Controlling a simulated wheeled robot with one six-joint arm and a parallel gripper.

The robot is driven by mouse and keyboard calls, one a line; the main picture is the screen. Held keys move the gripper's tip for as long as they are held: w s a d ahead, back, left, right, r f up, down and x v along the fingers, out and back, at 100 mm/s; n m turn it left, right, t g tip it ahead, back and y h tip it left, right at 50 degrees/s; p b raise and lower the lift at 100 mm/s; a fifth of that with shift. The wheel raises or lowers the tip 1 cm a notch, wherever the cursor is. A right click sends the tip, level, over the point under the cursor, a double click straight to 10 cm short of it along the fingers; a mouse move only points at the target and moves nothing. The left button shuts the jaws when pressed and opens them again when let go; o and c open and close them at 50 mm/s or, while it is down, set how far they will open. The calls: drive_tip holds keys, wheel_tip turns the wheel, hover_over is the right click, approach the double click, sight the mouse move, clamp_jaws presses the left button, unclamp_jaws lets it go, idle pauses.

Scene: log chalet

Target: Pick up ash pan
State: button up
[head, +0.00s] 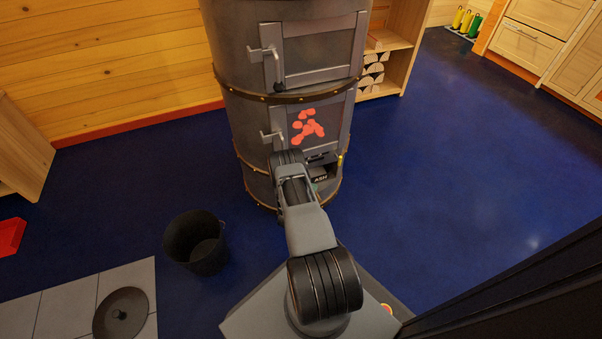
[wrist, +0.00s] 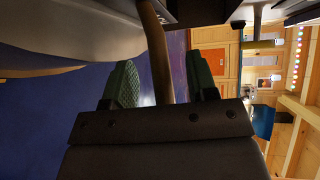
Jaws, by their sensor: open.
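The ash pan (head: 320,175) is a dark box with a pale "ASH" label, low in the front of the grey round stove (head: 235,110). My arm covers its left side in the head view. My gripper (wrist: 160,78) has two green ridged fingers, apart, in the wrist view. A brown curved strip (wrist: 155,45) runs down between them in that view; I cannot tell whether it is a stove band or part of the pan, or whether it touches a finger. In the head view the gripper is mostly hidden beside the pan.
Two stove doors with lever handles are above the pan; red marks show on the lower one. A black bucket (head: 197,243) stands left on the blue floor. A round dark lid (head: 121,314) lies on pale tiles. A log shelf (head: 392,60) is behind. Floor at right is clear.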

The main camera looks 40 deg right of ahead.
drive_tip(key=shift+w+d+f, duration=0.1)
drive_tip(key=shift+w+d, duration=0.1)
drive_tip(key=shift+d, duration=0.45)
clamp_jaws()
